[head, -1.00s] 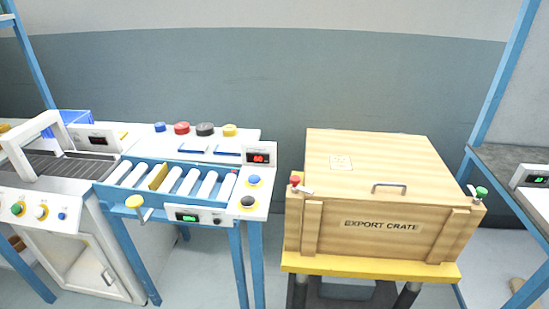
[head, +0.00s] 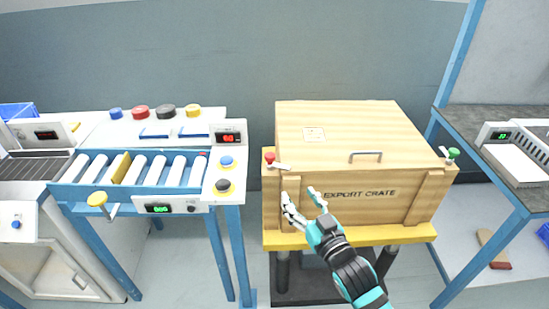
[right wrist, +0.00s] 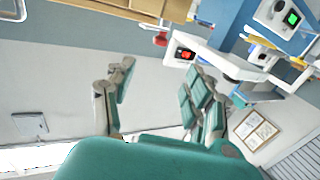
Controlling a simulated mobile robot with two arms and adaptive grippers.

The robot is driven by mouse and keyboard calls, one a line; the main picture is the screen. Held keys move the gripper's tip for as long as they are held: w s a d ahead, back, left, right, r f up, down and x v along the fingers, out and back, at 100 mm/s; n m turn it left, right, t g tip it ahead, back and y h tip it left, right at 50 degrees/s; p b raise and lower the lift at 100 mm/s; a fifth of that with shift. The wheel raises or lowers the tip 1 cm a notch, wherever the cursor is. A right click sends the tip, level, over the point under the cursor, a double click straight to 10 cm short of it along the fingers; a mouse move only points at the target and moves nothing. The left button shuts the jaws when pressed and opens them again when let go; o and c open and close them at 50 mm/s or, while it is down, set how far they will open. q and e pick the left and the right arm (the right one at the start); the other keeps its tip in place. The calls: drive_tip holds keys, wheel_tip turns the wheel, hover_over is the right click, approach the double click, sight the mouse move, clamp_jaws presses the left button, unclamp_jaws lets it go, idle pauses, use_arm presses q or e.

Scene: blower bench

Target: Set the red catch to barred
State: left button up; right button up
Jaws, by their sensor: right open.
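The red catch (head: 269,157) is on the left front top corner of the wooden export crate (head: 345,120), a red knob with a pale lever pointing right along the front edge. A small red part at the crate's edge in the right wrist view (right wrist: 160,39) looks like the same catch. My right gripper (head: 301,196) is open and empty, in front of the crate's left front, below and slightly right of the catch and apart from it. Its open fingers also show in the right wrist view (right wrist: 155,95). My left gripper is not in view.
A green catch (head: 453,153) sits at the crate's right corner, and a metal handle (head: 366,155) between them. The crate stands on a yellow-topped stand (head: 400,235). A roller bench (head: 140,190) with knobs and displays is at left, a grey shelf (head: 465,130) at right.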

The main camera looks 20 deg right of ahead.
sight(274, 159)
drive_tip(key=w, duration=0.5)
drive_tip(key=w+a, duration=0.1)
drive_tip(key=w, duration=0.5)
drive_tip(key=w+a, duration=0.1)
drive_tip(key=w, duration=0.5)
drive_tip(key=shift+p, duration=0.35)
drive_tip(key=shift+c, duration=0.4)
clamp_jaws()
drive_tip(key=shift+d+r+n+y+p, duration=0.1)
drive_tip(key=shift+r+n+y+p, duration=0.1)
drive_tip(key=shift+n+y+p, duration=0.35)
drive_tip(key=shift+d+n+g+y, duration=0.1)
drive_tip(key=shift+n+g+y, duration=0.3)
drive_tip(key=shift+y, duration=0.45)
drive_tip(key=n+y, duration=0.1)
drive_tip(key=y, duration=0.1)
drive_tip(key=shift+w+n+g+y+b, duration=0.1)
drive_tip(key=shift+n+g+y+b, duration=0.2)
drive_tip(key=shift+n+y+b, duration=0.1)
drive_tip(key=shift+f+n+g+y+b, duration=0.1)
drive_tip(key=shift+n+g+y+b, duration=0.4)
drive_tip(key=shift+y, duration=0.3)
